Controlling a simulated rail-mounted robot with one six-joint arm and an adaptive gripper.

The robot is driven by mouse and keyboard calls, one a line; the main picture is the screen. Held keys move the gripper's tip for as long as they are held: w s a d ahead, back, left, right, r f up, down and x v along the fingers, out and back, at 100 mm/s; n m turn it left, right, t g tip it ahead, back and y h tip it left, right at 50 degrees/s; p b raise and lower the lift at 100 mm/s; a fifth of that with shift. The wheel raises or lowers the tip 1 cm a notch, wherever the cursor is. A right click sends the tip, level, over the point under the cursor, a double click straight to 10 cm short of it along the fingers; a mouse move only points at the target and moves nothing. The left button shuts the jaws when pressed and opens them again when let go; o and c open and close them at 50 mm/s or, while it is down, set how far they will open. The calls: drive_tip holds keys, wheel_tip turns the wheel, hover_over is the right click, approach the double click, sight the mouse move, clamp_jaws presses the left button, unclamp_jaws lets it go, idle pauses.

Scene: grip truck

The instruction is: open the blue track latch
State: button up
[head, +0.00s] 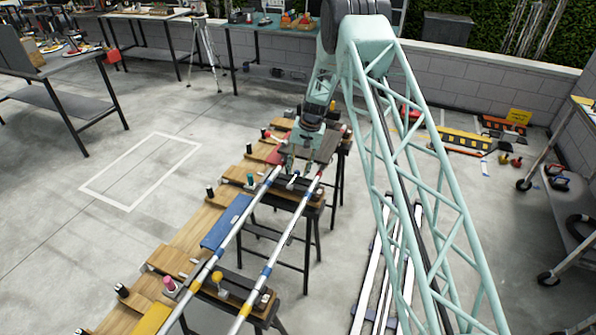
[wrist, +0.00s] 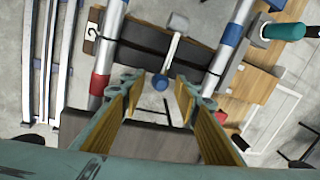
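The blue track latch shows in the wrist view as a pale lever (wrist: 173,50) with a round blue knob (wrist: 160,83) at its near end. It lies between the two silver track rails, one with a red band (wrist: 99,84) and one with a blue band (wrist: 232,33). My gripper (wrist: 162,85) is open, and the knob appears in the gap between its fingertips. I cannot tell whether either finger touches it. In the head view my gripper (head: 297,165) points down over the far part of the track (head: 262,267); the latch is too small there to make out clearly.
A teal-handled clamp (wrist: 283,31) stands beside the right rail in the wrist view. Open floor (head: 140,235) lies farther left.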

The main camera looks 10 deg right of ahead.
idle(0.3)
clamp_jaws()
